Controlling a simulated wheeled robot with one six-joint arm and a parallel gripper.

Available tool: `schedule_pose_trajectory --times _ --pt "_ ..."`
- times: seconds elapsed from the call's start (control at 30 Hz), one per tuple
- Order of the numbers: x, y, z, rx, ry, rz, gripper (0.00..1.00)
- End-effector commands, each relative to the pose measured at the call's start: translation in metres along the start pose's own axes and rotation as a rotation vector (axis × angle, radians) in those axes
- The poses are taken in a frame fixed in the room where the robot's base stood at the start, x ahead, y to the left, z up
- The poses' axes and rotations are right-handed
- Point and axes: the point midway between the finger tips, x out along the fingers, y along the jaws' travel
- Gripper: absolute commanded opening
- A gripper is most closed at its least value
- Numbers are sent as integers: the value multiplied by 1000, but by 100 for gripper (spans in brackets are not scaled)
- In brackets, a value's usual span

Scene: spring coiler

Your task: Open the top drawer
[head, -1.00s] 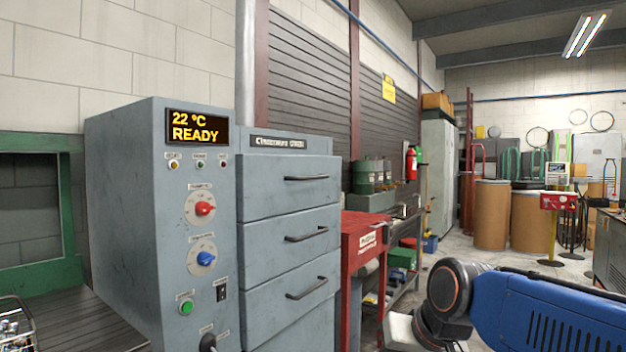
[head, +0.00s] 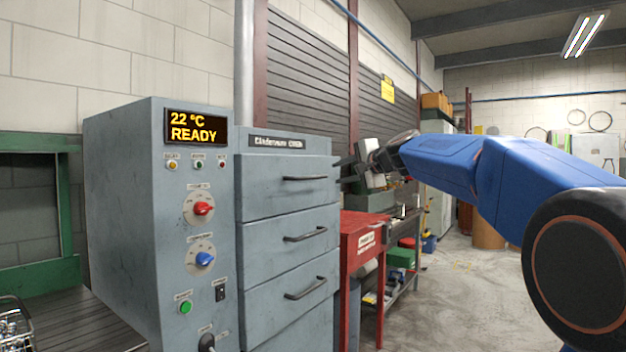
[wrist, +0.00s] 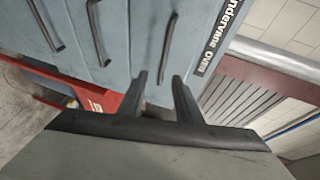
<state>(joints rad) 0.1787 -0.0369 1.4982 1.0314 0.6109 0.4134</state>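The grey oven's top drawer (head: 265,191) is shut, flush with the drawers below it. Its dark bar handle (head: 305,178) is level in the head view. In the wrist view, the same handle (wrist: 169,38) lies beyond the fingertips, close to the oven label. My gripper (head: 343,171) is just right of the drawer front in the head view, near the handle's height. The wrist view shows my gripper (wrist: 160,78) with two dark fingers apart and nothing between them. The handle is apart from the fingers.
Two lower drawers have similar handles (head: 306,235). A control panel with a READY display (head: 197,127) adjoins on the left. A red stand (head: 362,245) is close to the oven's right side. Open floor (head: 450,300) lies farther right.

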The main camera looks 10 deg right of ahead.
Motion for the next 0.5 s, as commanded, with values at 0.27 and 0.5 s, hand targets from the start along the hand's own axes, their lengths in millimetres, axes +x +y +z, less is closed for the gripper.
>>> schedule_pose_trajectory --times 0.27,0.5 --pt "19 -8 -8 24 6 -18 31" --pt "58 -8 -8 23 5 -18 31"
